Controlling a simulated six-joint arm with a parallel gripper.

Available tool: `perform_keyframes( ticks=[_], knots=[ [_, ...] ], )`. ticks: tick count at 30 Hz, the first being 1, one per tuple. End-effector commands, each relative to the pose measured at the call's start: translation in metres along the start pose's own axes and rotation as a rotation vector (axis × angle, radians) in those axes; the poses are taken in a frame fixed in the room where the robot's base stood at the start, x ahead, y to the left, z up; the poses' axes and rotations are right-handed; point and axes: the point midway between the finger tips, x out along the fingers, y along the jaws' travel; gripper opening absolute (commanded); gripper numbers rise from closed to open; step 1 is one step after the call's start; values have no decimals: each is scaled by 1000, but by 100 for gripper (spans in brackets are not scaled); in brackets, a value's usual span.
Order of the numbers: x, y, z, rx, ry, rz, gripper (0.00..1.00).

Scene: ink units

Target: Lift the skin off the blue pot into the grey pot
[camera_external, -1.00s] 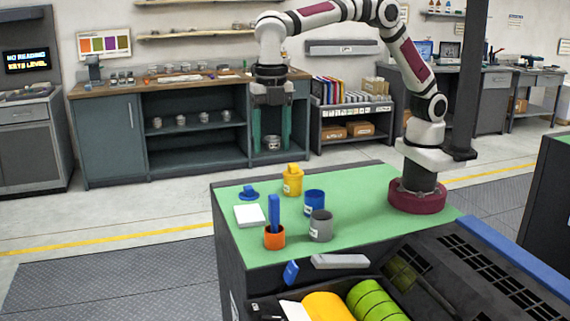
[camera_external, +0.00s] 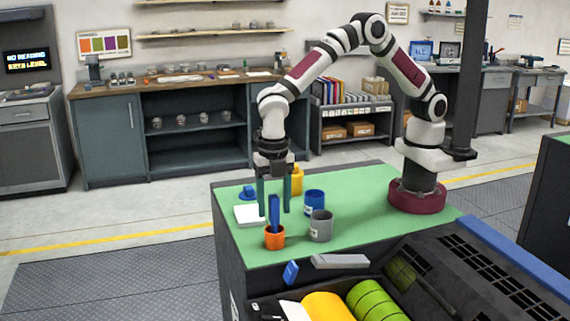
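The blue pot (camera_external: 314,202) stands upright on the green mat, with its lid off. No skin can be made out inside it from here. The grey pot (camera_external: 321,227) stands just in front of it. A blue-handled tool (camera_external: 274,210) stands upright in an orange cup (camera_external: 275,238) to the left of the grey pot. My gripper (camera_external: 274,211) points down with its fingers apart, one each side of the blue handle in this view. I cannot tell whether they touch it.
A white tile (camera_external: 246,216) and a blue lid (camera_external: 248,192) lie at the left. A yellow pot (camera_external: 297,180) is partly hidden behind my gripper. A grey bar (camera_external: 340,261) lies at the front edge.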

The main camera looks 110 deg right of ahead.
Motion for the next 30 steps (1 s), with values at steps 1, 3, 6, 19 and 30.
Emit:
perform_keyframes(
  ticks=[1, 3, 6, 19, 30],
  knots=[
    [0, 0, 0, 0, 0, 0, 48],
    [0, 0, 0, 0, 0, 0, 36],
    [0, 0, 0, 0, 0, 0, 18],
    [-1, 0, 0, 0, 0, 0, 0],
    [-48, -2, 9, 3, 0, 3, 0]
  ],
)
